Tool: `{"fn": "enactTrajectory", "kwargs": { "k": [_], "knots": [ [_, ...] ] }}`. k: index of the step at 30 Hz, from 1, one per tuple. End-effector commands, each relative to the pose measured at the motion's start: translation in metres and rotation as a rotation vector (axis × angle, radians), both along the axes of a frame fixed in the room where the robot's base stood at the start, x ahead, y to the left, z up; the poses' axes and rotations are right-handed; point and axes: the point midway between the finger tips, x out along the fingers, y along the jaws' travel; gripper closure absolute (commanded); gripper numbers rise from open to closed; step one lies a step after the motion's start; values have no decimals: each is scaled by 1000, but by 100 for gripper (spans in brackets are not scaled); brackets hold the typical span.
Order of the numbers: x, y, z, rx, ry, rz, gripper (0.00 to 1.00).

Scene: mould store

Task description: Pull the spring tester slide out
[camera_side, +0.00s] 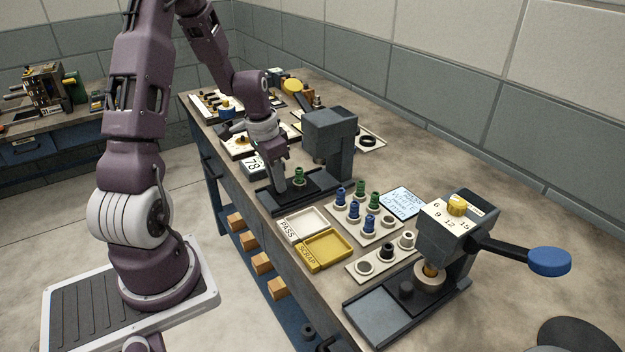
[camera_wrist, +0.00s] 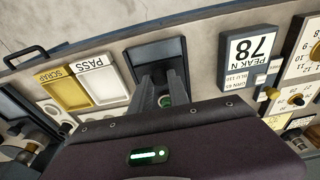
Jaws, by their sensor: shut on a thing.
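The spring tester (camera_side: 331,127) is a dark grey press with an overhanging head, standing at the middle of the bench. Its dark slide (camera_side: 285,196) lies low on the base, in front of the head. My gripper (camera_side: 280,184) reaches down to the slide just left of the spring. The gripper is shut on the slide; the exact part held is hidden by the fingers.
A white PASS tray (camera_side: 303,224) and a yellow SCRAP tray (camera_side: 325,250) stand right of the slide. A rack of blue and green springs (camera_side: 367,219) is behind them. A lever press (camera_side: 447,232) is at the right. A display (camera_wrist: 250,50) reads 78.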

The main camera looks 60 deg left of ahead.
Motion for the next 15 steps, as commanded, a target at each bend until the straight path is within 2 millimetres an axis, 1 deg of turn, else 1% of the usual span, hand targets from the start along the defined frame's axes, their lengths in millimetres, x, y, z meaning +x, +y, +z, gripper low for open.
{"fn": "enactTrajectory", "kwargs": {
  "k": [9, 15],
  "knots": [
    [-16, 0, 0, 0, 1, 1, 100],
    [-23, 0, 0, 0, 0, 0, 100]
  ]
}}
